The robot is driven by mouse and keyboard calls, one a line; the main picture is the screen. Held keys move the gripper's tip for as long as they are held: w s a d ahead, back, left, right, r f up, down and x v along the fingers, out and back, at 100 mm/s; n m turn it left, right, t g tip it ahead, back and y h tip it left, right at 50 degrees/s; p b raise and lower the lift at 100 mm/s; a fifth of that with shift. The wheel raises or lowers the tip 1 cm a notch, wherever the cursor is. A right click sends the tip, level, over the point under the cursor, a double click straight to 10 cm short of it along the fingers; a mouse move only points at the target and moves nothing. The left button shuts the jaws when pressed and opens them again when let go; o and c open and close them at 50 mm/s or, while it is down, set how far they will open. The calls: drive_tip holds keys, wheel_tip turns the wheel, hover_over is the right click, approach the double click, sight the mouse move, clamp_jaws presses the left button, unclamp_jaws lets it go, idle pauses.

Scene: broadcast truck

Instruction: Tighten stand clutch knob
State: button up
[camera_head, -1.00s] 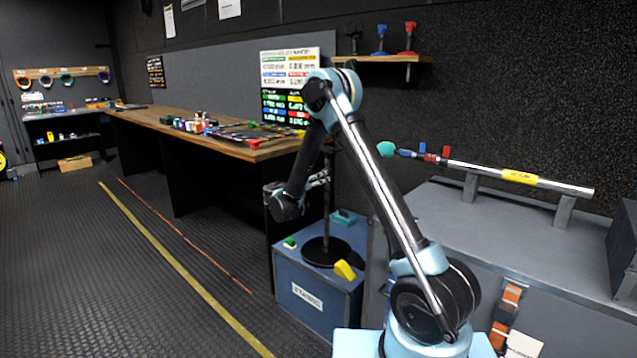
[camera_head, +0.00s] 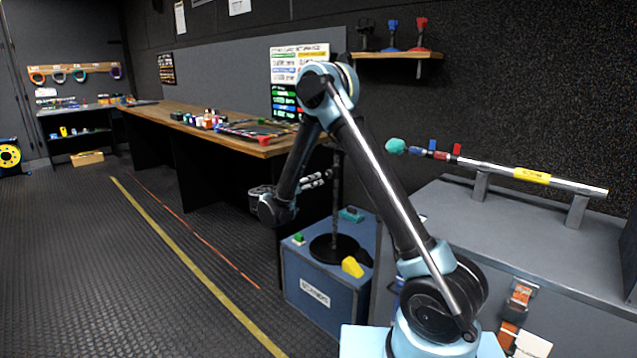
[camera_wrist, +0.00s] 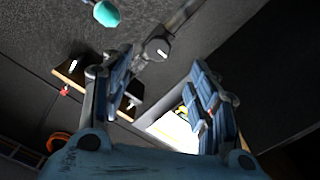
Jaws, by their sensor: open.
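The black stand (camera_head: 338,205) rises from a round base (camera_head: 333,249) on a blue box (camera_head: 320,305). In the wrist view, a grey round knob (camera_wrist: 157,48) with a pale mark sits on the stand's pole (camera_wrist: 183,18). My gripper (camera_wrist: 160,78) is open, with one blue-padded finger on each side of the picture. The knob shows between and beyond the fingertips and appears apart from them. In the head view my gripper (camera_head: 318,180) is beside the pole, pointing at it from the left. The knob is not clear there.
A grey case (camera_head: 480,225) at the right carries a pole with a teal tip (camera_head: 396,146), which hangs near the stand. A long wooden bench (camera_head: 220,140) runs behind. Floor at left is clear.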

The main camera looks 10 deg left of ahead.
drive_tip(key=shift+v, duration=0.9)
drive_tip(key=s+d+r+g+y, duration=0.1)
drive_tip(key=s+d+r+g, duration=0.1)
drive_tip(key=d, duration=0.6)
drive_tip(key=s+d+r+n+g, duration=0.1)
drive_tip(key=s+d+r+g, duration=0.15)
drive_tip(key=d, duration=0.65)
drive_tip(key=s+d+r+g+y, duration=0.1)
drive_tip(key=d+r+g, duration=0.1)
drive_tip(key=d, duration=0.6)
drive_tip(key=s+d+g+y, duration=0.1)
drive_tip(key=s+d, duration=0.2)
drive_tip(key=s, duration=0.2)
drive_tip(key=s+d+g+y, duration=0.1)
drive_tip(key=s+d, duration=0.3)
drive_tip(key=s, duration=0.1)
drive_tip(key=s+d+f+g+y, duration=0.1)
drive_tip(key=s+d, duration=0.3)
drive_tip(key=s, duration=0.1)
drive_tip(key=shift+d+n+g, duration=0.1)
drive_tip(key=shift+n+g, duration=0.2)
drive_tip(key=shift+g, duration=0.05)
drive_tip(key=s+f+g+y, duration=0.1)
drive_tip(key=s+f+y, duration=0.2)
drive_tip(key=s, duration=0.7)
drive_tip(key=s+f+y, duration=0.3)
drive_tip(key=s+f, duration=0.3)
drive_tip(key=s, duration=0.5)
drive_tip(key=shift+s+g, duration=0.35)
drive_tip(key=shift+g, duration=0.05)
